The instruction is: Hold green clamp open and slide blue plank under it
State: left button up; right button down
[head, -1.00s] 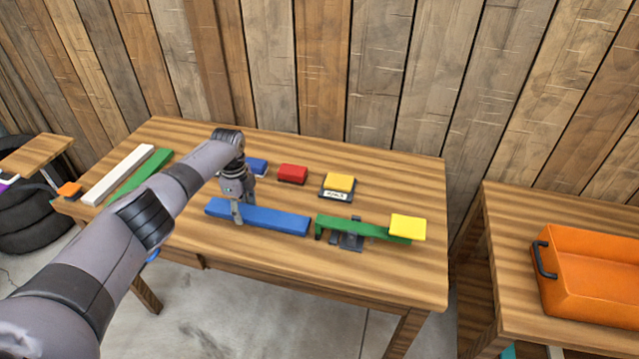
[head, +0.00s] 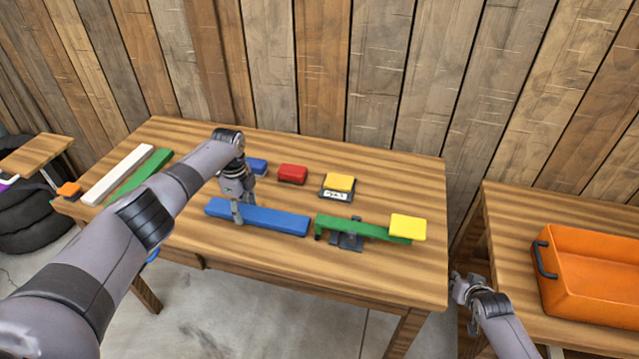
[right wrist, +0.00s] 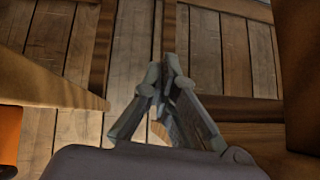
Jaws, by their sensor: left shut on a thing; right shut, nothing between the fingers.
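The blue plank (head: 272,220) lies on the table, left of the green clamp. The green clamp (head: 345,226) is a green bar on a dark grey base, with a yellow block (head: 407,227) at its right end. The plank's right end is close to the clamp's left end. My left gripper (head: 238,217) is shut on the blue plank near its left part. My right gripper (head: 460,287) is shut and empty, off the table's right edge in the gap between the two tables. The right wrist view shows its fingers (right wrist: 168,82) together with nothing between them.
Behind the plank sit a blue block (head: 257,167), a red block (head: 292,174) and a yellow block on a labelled pad (head: 338,187). A white plank (head: 118,176) and a green plank (head: 140,176) lie at left. An orange tray (head: 590,262) stands on the right table.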

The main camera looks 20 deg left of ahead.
jog(key=w+a+r+t+y, duration=0.1)
jog(key=w+a+r, duration=0.3)
jog(key=r, duration=0.6)
jog(key=w+a+r+y, duration=0.15)
jog(key=w+r, duration=0.35)
jog(key=r, duration=0.6)
jog(key=s+a+r+n+g, duration=0.1)
jog(key=s+a+r+n, duration=0.1)
jog(key=a, duration=0.1)
jog(key=s+a+r+n+g, duration=0.1)
jog(key=s+a+n, duration=0.1)
jog(key=s+a, duration=0.1)
jog(key=s+a+r+n+g, duration=0.1)
jog(key=s+a+r, duration=0.1)
jog(key=a, duration=0.3)
jog(key=shift+s+r+n+g, duration=0.3)
jog(key=shift+s+r+n, duration=0.1)
jog(key=shift+s, duration=0.3)
jog(key=shift+s+a, duration=0.1)
jog(key=shift+s, duration=0.25)
jog(key=shift+s+g, duration=0.2)
jog(key=shift+g, duration=0.1)
jog(key=shift+a, duration=0.1)
jog(key=shift+f, duration=0.1)
jog(key=shift+f, duration=1.7)
